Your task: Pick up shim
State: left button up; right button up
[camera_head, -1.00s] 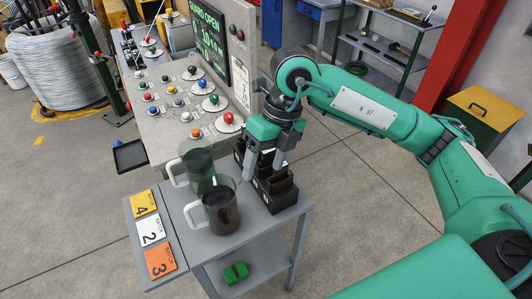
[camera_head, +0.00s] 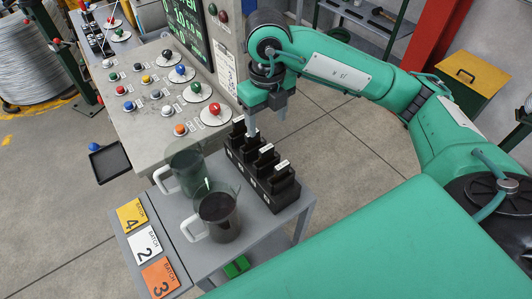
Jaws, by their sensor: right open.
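A black slotted rack (camera_head: 292,203) stands along the right edge of the small grey table. Its slots hold dark pieces with white labels, one of them at the near end (camera_head: 283,180). I cannot tell whether any of these is the shim, and no other piece can be made out as a shim. My right gripper (camera_head: 267,122) is open, pointing down over the far end of the rack. Its left finger reaches close to the rack; I cannot tell whether it touches. Nothing shows between the fingers. My left gripper is not in view.
Two dark see-through mugs, the far one (camera_head: 185,160) and the near one (camera_head: 219,216), stand left of the rack. Numbered batch cards (camera_head: 146,244) lie at the table's left. A button console (camera_head: 150,78) stands behind. A green block (camera_head: 236,266) is on the lower shelf.

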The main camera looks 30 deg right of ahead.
aim_at(267, 148)
notch_tip(267, 148, down, 4)
jog(key=shift+r+p, duration=0.15)
jog(key=shift+p, duration=0.25)
jog(key=shift+f, duration=0.6)
jog(key=shift+f+p, duration=0.45)
jog(key=shift+p, duration=0.1)
notch_tip(267, 148, down, 3)
jog(key=shift+f+p, duration=0.1)
jog(key=shift+p, duration=0.85)
jog(key=shift+f, duration=0.6)
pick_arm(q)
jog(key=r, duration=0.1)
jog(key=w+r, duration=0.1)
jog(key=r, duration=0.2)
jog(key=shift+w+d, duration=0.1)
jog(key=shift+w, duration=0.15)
pick_arm(e)
jog(key=c, duration=0.9)
